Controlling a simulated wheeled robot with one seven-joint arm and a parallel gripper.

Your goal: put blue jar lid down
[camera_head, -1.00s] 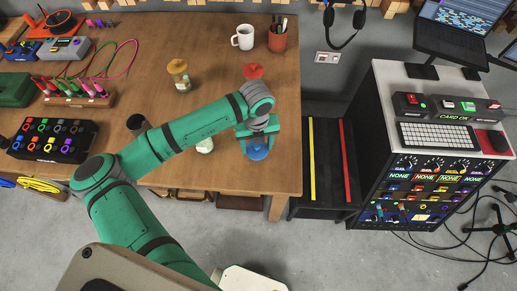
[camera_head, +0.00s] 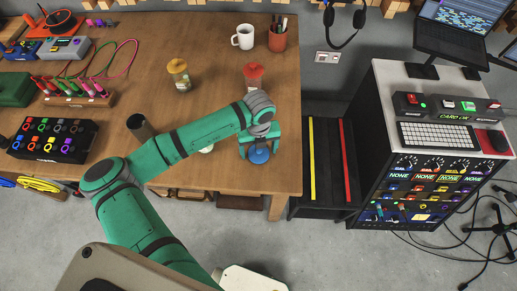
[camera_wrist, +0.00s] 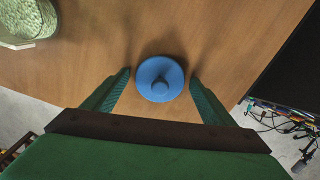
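The blue jar lid (camera_head: 259,154) lies knob up on the wooden table near its front right corner. In the wrist view the lid (camera_wrist: 148,88) is a round disc with a small knob, between my two fingers, with a gap on each side. My gripper (camera_head: 260,141) is open above the lid; its spread fingers also show in the wrist view (camera_wrist: 160,76). A pale jar without a lid (camera_head: 206,147) stands to the left, partly hidden by my arm in the head view. Its greenish contents show in the wrist view (camera_wrist: 26,18).
A red-lidded jar (camera_head: 253,74) and a yellow-lidded jar (camera_head: 179,75) stand farther back. A dark cup (camera_head: 139,126) is beside my arm. A white mug (camera_head: 243,37) and pen cup (camera_head: 278,38) are at the back. The table edge is close to the lid.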

